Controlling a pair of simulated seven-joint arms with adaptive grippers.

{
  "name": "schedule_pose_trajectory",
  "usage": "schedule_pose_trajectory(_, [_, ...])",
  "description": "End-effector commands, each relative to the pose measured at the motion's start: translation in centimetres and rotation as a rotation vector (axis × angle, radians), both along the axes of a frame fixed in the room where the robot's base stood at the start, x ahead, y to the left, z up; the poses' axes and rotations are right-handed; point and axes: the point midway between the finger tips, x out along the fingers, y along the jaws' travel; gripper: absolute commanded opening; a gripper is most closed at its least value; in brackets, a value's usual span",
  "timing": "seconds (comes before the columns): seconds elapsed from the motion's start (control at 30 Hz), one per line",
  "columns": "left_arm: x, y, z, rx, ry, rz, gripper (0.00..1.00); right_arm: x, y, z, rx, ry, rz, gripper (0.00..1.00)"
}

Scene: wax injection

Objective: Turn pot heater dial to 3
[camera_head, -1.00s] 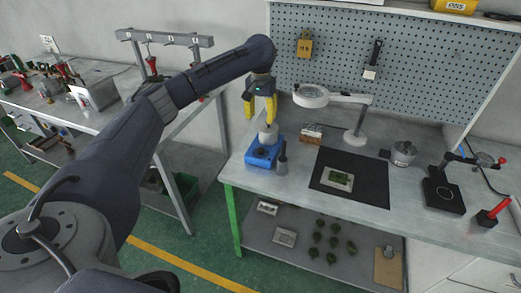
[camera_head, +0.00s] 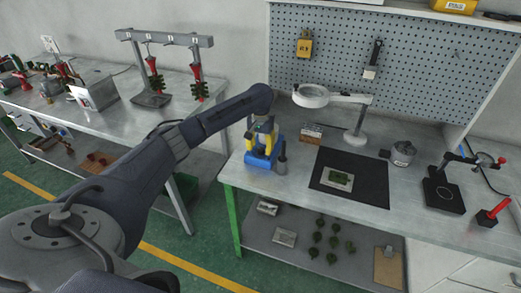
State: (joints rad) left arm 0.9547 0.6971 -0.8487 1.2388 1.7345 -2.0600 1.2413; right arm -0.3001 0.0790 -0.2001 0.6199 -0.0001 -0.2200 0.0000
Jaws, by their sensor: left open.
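A blue device (camera_head: 258,161) stands at the left end of the workbench, with a small grey upright part (camera_head: 283,160) at its right side. My left gripper (camera_head: 262,147) is open, pointing down, with its yellow fingers at the top of the blue device. Its fingers hide much of the pale top part, and I cannot tell whether they touch it. A silver round pot (camera_head: 403,154) stands further right on the bench. No dial or dial number is legible at this size. My right gripper is not in view.
A magnifier lamp (camera_head: 311,96) stands behind the blue device. A black stand (camera_head: 443,194) is at the right. A rack (camera_head: 155,99) stands on the left table.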

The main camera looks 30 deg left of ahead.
Motion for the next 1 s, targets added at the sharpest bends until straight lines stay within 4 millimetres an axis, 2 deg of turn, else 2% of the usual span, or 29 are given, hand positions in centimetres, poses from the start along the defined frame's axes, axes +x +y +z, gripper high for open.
schedule_pose_trajectory(0.2, [-0.04,-0.01,-1.00,0.000,0.001,-0.001,0.50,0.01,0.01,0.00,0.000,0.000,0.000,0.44])
schedule_pose_trajectory(0.5, [-0.03,-0.01,-1.10,0.001,0.000,-0.001,0.50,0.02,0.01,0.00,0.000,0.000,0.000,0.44])
schedule_pose_trajectory(0.53, [-0.03,-0.01,-1.10,0.001,0.000,-0.001,0.52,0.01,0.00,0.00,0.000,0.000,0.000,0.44])
schedule_pose_trajectory(0.9, [-0.02,0.00,-1.07,0.000,0.000,-0.001,0.09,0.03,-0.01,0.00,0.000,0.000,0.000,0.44])
schedule_pose_trajectory(1.0, [-0.02,0.01,-1.07,0.001,0.000,-0.001,0.00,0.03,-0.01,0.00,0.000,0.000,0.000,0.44])
